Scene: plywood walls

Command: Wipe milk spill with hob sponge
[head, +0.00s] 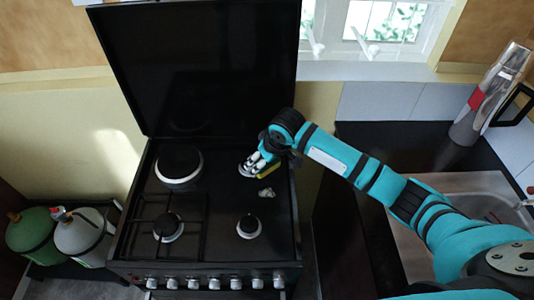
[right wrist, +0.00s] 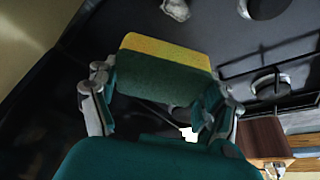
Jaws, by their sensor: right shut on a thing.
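My right gripper (head: 261,165) is above the back right of the black hob (head: 213,190) and is shut on the sponge (head: 264,170). In the right wrist view the sponge (right wrist: 165,68) is green with a yellow side and sits between the two fingers. A white patch (right wrist: 176,9) shows at the top of the right wrist view, apart from the sponge. I cannot tell whether the sponge touches the hob. My left gripper is not in view.
The hob has burners, a pan grate (head: 165,222) at the left and a raised black lid (head: 200,65) behind. Gas cylinders (head: 82,232) stand at the left.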

